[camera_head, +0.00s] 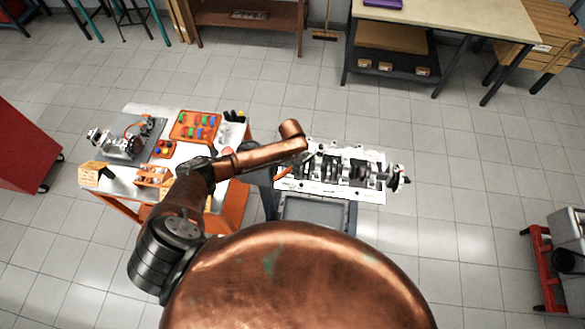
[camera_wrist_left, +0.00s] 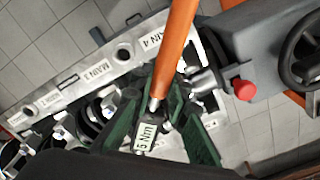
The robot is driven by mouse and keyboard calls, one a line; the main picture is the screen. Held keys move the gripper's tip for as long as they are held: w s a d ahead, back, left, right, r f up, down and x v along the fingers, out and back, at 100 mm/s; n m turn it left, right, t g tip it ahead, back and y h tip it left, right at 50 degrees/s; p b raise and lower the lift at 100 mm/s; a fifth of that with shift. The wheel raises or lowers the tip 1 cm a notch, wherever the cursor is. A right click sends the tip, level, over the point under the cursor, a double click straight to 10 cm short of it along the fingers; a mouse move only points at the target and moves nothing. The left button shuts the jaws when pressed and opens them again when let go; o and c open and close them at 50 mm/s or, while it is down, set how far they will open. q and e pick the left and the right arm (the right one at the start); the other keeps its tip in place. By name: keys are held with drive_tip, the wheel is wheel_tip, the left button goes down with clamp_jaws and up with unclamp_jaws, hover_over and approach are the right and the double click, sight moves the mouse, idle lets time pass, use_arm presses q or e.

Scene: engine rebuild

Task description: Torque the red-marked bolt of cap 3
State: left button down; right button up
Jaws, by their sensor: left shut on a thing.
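My left gripper (camera_wrist_left: 165,98) has green fingers, shut on the torque wrench (camera_wrist_left: 180,40). The wrench has an orange handle and a small display (camera_wrist_left: 147,138) reading "5 Nm", perhaps with more digits hidden. In the head view the orange handle (camera_head: 283,173) shows beside the left end of the engine block (camera_head: 325,188), under my left arm. The block also shows in the left wrist view (camera_wrist_left: 70,95), with labels MAIN 3 (camera_wrist_left: 97,72) and MAIN 4 (camera_wrist_left: 153,40). I cannot make out a red-marked bolt or the wrench's working end. My right gripper is out of view.
The engine stand has a red knob (camera_wrist_left: 243,90) and a dark handwheel (camera_wrist_left: 303,62) close to the wrench. An orange-framed cart (camera_head: 120,188) with trays and parts stands left of the block. A grey tray (camera_head: 315,211) lies below the block.

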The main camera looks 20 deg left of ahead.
use_arm(q)
drive_tip(key=shift+a, duration=0.15)
drive_tip(key=shift+w+a+m, duration=0.45)
drive_tip(key=shift+a+m, duration=0.05)
drive_tip(key=shift+a, duration=0.05)
drive_tip(key=shift+w+a+m, duration=0.5)
drive_tip(key=shift+a+m, duration=0.2)
drive_tip(key=shift+a, duration=0.05)
idle(2.3)
drive_tip(key=shift+w+a+m, duration=0.9)
drive_tip(key=shift+w+a, duration=0.05)
drive_tip(key=shift+a, duration=0.15)
idle(3.1)
